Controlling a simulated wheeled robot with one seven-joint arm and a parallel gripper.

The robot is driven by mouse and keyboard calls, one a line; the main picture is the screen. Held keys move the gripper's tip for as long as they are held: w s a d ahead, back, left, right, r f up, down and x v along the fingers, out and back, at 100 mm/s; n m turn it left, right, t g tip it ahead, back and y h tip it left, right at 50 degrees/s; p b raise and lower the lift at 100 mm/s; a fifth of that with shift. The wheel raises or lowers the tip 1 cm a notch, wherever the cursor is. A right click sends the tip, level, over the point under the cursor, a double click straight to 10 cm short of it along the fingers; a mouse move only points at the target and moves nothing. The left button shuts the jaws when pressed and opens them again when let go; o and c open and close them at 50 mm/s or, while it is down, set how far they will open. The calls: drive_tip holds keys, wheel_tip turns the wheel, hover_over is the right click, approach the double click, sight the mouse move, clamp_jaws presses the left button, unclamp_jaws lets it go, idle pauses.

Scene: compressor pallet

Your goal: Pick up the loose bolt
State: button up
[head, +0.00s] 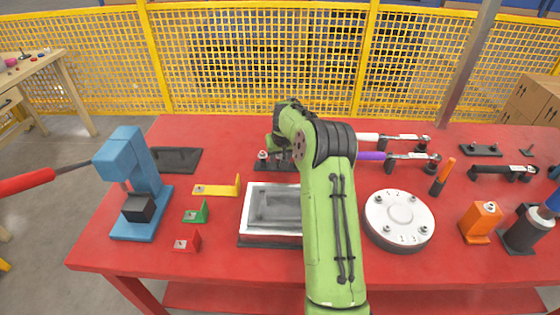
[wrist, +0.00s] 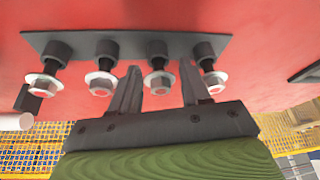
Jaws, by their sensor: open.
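In the wrist view a dark rack (wrist: 75,44) holds several bolts in a row, each with a hex head and a pale washer. My gripper (wrist: 160,68) is open, its two fingers pointing at the rack. One bolt (wrist: 159,83) shows between the fingers; I cannot tell whether they touch it. Other bolts show outside the left finger (wrist: 101,82) and right finger (wrist: 213,80). Which bolt is loose cannot be told. In the head view my arm covers most of the rack (head: 262,166), and one bolt (head: 263,155) shows at its left end.
A white-rimmed tray (head: 270,240) and a round bolted flange (head: 400,218) stand near my arm on the red table. A blue press (head: 130,160) stands left. Torque tools (head: 398,138) lie right of the rack. A yellow fence (head: 230,60) runs behind.

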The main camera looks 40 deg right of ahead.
drive_tip(key=shift+r, duration=0.1)
drive_tip(key=c, duration=0.7)
